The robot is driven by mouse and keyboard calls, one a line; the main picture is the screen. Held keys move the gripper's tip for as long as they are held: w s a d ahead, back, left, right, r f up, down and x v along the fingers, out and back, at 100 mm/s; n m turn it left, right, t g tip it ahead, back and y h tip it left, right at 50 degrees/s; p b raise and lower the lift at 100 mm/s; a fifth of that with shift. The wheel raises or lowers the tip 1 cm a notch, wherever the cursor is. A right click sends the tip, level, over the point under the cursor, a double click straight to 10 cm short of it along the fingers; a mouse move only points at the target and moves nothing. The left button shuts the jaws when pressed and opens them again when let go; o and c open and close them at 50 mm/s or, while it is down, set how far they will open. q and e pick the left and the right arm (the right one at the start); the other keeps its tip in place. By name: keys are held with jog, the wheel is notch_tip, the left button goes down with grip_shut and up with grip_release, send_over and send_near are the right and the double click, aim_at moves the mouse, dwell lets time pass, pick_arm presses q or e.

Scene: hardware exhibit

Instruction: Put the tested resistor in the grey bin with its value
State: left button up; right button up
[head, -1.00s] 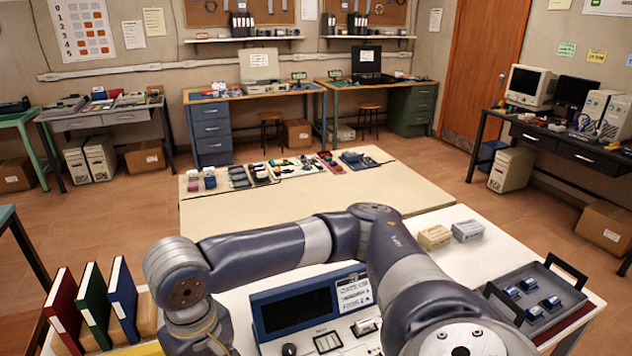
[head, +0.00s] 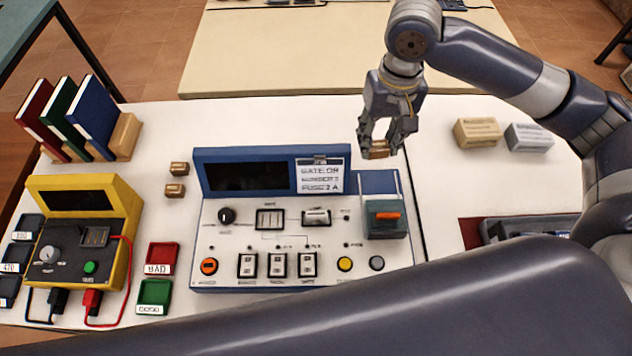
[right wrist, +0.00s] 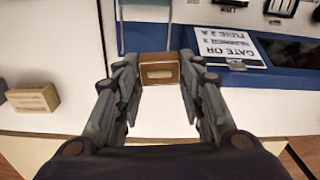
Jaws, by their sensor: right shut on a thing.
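My right gripper (head: 381,150) is shut on a small brown block (head: 379,153), held above the right end of the blue panel's screen housing. In the right wrist view the block (right wrist: 160,70) sits between both fingertips and shows a pale label. Two similar brown blocks (head: 179,168) lie on the white table left of the panel. Dark grey bins stand in a column at the far left; one bin (head: 27,228) reads about 220 and another (head: 15,258) reads 470. The third bin's (head: 9,289) label is unclear. The yellow tester (head: 82,195) stands beside them. My left gripper is out of view.
The blue-framed panel (head: 207,245) fills the table's middle. A red BAD tray (head: 162,256) and a green GOOD tray (head: 154,294) sit between tester and panel. Upright books (head: 70,118) stand behind the tester. Tan (head: 477,133) and grey boxes (head: 529,138) lie at the right.

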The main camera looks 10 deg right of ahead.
jog(key=shift+m, duration=0.7)
jog(key=w+d+f, duration=0.1)
jog(key=w+f, duration=0.1)
jog(key=f, duration=0.2)
jog(key=w+d+f+b, duration=0.1)
jog(key=w+d+f, duration=0.1)
jog(key=f, duration=0.2)
jog(key=w+d+f, duration=0.2)
jog(key=f, duration=0.2)
jog(key=shift+w+d, duration=0.15)
jog(key=shift+w, duration=0.15)
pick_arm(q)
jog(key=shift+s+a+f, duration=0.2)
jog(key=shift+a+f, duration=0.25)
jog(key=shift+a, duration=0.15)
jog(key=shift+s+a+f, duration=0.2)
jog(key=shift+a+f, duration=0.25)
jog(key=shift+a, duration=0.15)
pick_arm(e)
jog(key=shift+f, duration=2.6)
jog(key=shift+f, duration=0.1)
jog(key=o, duration=1)
jog(key=shift+c, duration=0.2)
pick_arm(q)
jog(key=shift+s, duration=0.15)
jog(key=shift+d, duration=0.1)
